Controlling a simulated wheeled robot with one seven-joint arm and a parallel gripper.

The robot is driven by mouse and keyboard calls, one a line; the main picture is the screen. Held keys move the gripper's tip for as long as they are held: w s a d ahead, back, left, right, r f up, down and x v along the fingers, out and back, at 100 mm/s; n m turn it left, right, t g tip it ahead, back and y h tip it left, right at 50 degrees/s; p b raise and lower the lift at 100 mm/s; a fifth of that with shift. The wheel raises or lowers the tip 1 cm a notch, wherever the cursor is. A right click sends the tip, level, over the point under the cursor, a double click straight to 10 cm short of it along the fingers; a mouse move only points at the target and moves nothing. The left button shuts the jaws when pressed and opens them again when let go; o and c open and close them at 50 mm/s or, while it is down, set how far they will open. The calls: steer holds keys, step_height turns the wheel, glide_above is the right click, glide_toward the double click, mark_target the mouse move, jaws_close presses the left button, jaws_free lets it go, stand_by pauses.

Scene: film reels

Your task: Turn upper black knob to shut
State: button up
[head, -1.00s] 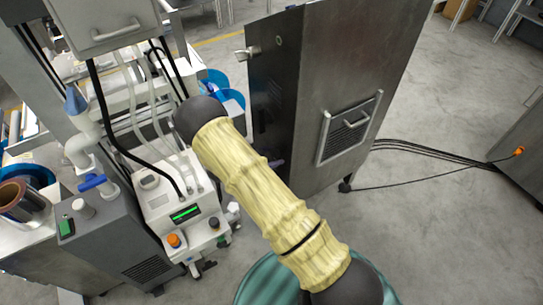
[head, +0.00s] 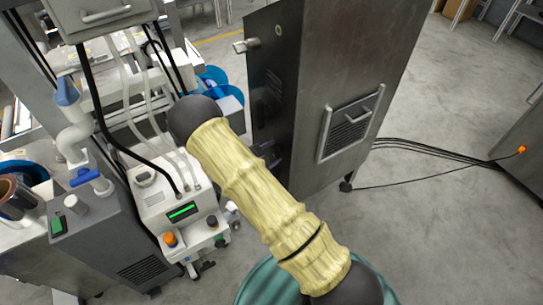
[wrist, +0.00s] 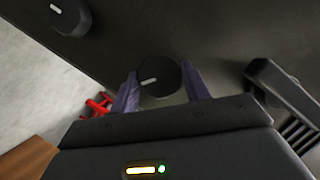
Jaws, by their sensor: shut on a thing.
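My gripper (wrist: 160,88) has its two purple fingers on either side of a round black knob (wrist: 160,76) on a dark panel and is shut on it. The knob has a short white mark, slightly tilted in the wrist view. A second black knob (wrist: 70,17) with a slanted white mark sits apart from the fingers at the upper left of that view. I cannot tell from it which knob is the upper one. In the head view my gripper (head: 268,154) is at the dark front of the tall grey cabinet (head: 340,60), and my arm hides the knobs.
A black handle (wrist: 283,92) and slats lie right of the gripper in the wrist view. A white machine with a green display (head: 182,212) stands left of my arm. Cables (head: 430,150) cross the floor on the right. The floor there is otherwise mostly open.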

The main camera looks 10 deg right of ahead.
steer(key=m+b, duration=0.1)
steer(key=m+t+b, duration=0.1)
steer(key=b, duration=0.1)
steer(key=shift+f+m+t, duration=0.3)
steer(key=shift+f+m, duration=0.05)
steer(key=shift+m, duration=0.05)
steer(key=m+b, duration=0.1)
steer(key=b, duration=0.1)
steer(key=m+t+h+b, duration=0.1)
steer(key=m+b, duration=0.1)
steer(key=shift+s+f+b, duration=0.1)
steer(key=shift+f+b, duration=0.1)
steer(key=shift+b, duration=0.2)
steer(key=m+t+b, duration=0.1)
steer(key=m+b, duration=0.1)
steer(key=b, duration=0.1)
steer(key=shift+h, duration=0.3)
steer(key=shift+r+m+b, duration=0.1)
steer(key=shift+m+b, duration=0.5)
steer(key=shift+b, duration=0.05)
steer(key=shift+r+h, duration=0.1)
steer(key=shift+h, duration=0.2)
steer(key=o, duration=1)
steer(key=shift+s, duration=0.1)
steer(key=shift+a, duration=0.1)
